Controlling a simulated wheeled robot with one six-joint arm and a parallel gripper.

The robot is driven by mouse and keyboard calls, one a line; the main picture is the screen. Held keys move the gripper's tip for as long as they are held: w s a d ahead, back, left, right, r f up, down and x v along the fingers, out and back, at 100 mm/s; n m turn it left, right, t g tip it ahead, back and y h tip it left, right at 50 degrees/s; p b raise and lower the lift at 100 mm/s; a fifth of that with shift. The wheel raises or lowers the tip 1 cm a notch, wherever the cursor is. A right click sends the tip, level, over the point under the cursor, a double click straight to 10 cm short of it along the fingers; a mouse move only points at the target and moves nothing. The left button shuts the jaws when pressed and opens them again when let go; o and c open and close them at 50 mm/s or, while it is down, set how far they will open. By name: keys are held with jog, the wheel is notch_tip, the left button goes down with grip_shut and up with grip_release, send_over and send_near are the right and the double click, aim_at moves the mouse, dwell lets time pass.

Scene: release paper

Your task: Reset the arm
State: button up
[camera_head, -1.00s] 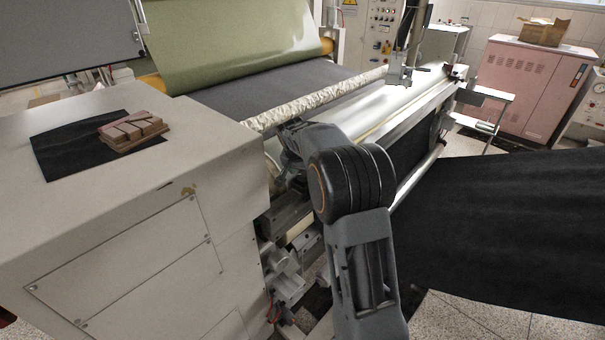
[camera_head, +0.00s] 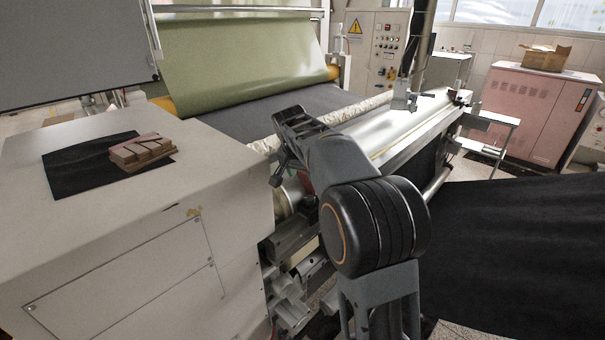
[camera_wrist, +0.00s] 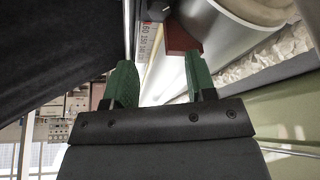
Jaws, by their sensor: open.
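My gripper shows in the wrist view (camera_wrist: 160,82) with its two green fingers apart and nothing between them. Past the fingers lie a metal roller (camera_wrist: 235,25), a reddish-brown block (camera_wrist: 180,38) and a strip with printed numbers (camera_wrist: 148,42). In the head view my arm rises in front of the machine, bent at its large black joint. Its wrist end is raised over the left end of the silver roller (camera_head: 415,130). The fingertips are hidden in the head view.
A grey machine cabinet (camera_head: 100,240) stands left, with a black sheet (camera_head: 70,172) and brown wooden blocks (camera_head: 142,152) on top. Green material (camera_head: 240,60) hangs behind. Black material (camera_head: 520,250) spreads at the right. A pink cabinet (camera_head: 530,110) stands at the back right.

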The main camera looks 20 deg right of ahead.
dwell(0.3)
jog(key=s+a+f+n+y, duration=0.1)
jog(key=s+a+f+n, duration=0.1)
jog(key=s, duration=0.7)
jog(key=s+a+f+n+y, duration=0.1)
jog(key=s+a+f+n, duration=0.2)
jog(key=s, duration=0.5)
jog(key=s+a+f+n+y, duration=0.1)
jog(key=s+a+f+n, duration=0.2)
jog(key=s, duration=0.6)
jog(key=shift+s+f+n, duration=0.2)
jog(key=shift+s+n, duration=0.15)
jog(key=shift+n, duration=0.05)
